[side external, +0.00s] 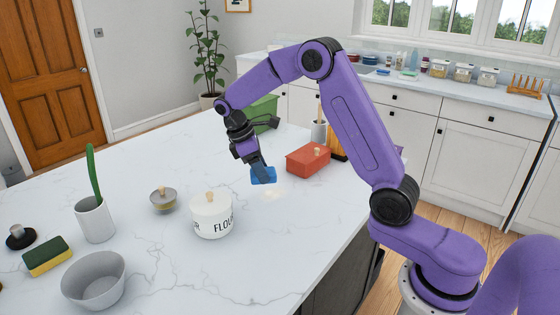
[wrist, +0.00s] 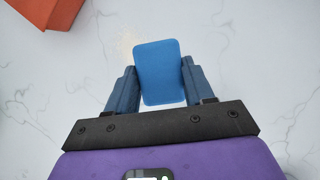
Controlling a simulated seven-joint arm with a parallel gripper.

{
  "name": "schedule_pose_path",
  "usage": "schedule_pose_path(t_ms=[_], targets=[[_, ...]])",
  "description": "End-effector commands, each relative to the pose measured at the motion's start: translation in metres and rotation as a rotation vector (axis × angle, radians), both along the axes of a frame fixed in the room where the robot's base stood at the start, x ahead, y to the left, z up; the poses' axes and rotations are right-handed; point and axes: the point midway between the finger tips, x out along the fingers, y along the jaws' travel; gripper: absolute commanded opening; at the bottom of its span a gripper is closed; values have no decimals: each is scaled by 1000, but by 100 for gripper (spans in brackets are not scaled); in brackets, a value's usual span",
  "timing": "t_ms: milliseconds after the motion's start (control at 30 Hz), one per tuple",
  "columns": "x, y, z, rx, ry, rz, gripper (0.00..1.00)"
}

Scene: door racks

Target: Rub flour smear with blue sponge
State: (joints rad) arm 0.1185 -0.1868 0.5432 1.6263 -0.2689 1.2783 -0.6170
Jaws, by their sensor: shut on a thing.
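The blue sponge (side external: 264,176) is held in my gripper (side external: 258,168) above the marble counter. In the wrist view the sponge (wrist: 158,72) sits between both fingers of my gripper (wrist: 155,88), slightly tilted. The flour smear (side external: 270,195) is a pale, faint patch on the counter just below and beside the sponge in the side view. In the wrist view the smear (wrist: 127,42) shows as a cream speckled patch at the sponge's upper left, partly hidden by it. The sponge looks a little above the counter, but I cannot tell the exact gap.
A white flour canister (side external: 211,218) stands close in front on the left. An orange-red box (side external: 308,160) with a knob lies behind right; a green box (side external: 263,112) is farther back. A green-yellow sponge (side external: 47,256), bowl (side external: 95,280) and cup (side external: 94,220) stand far left.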

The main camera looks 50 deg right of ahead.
Motion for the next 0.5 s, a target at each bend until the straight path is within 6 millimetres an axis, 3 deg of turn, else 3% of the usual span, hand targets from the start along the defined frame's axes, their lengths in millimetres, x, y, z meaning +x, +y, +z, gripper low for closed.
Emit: schedule_pose_path(t_ms=[500], targets=[[5, 4, -30, -3, 4, -21, 28]])
